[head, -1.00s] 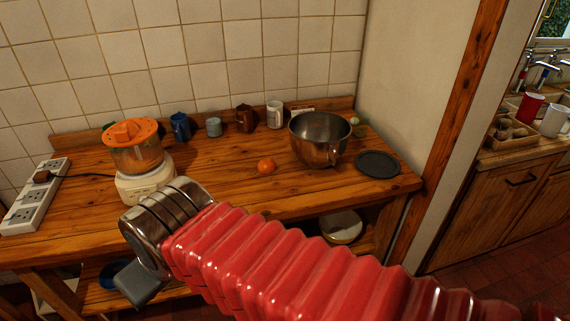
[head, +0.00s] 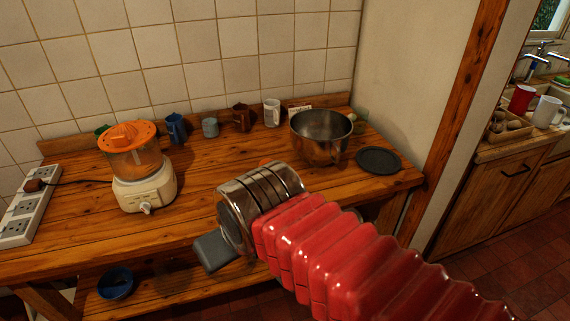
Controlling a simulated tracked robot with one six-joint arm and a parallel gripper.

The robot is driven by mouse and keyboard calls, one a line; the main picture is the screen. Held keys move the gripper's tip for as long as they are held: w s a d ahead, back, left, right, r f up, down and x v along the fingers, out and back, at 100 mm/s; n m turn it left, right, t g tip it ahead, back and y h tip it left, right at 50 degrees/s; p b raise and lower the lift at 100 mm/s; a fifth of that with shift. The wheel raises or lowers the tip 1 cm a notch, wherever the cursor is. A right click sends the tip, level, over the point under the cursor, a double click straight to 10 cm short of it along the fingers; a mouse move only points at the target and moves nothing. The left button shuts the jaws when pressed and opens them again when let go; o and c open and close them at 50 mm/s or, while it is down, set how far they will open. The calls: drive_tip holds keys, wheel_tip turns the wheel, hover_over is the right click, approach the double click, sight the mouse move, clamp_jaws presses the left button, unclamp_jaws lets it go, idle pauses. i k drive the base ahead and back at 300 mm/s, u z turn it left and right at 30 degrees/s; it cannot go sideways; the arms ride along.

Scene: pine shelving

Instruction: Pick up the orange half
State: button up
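The orange half (head: 265,162) is on the wooden worktop, left of the metal bowl. Only a small orange sliver of it shows above the metal cuff at the end of my arm; the rest is hidden behind the cuff. My gripper (head: 212,250) shows as a grey piece below the cuff, near the worktop's front edge in the picture. Its fingertips cannot be made out, so I cannot tell if it is open or holds anything.
The worktop (head: 80,222) holds a juicer with an orange top (head: 140,175) at left, a metal bowl (head: 321,136) and a dark round plate (head: 378,160) at right. Several mugs line the back wall. A power strip (head: 27,208) lies at far left. A blue bowl (head: 115,283) sits on the lower shelf.

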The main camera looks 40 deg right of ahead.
sight(266, 160)
drive_tip(key=i, duration=1)
drive_tip(key=z, duration=0.05)
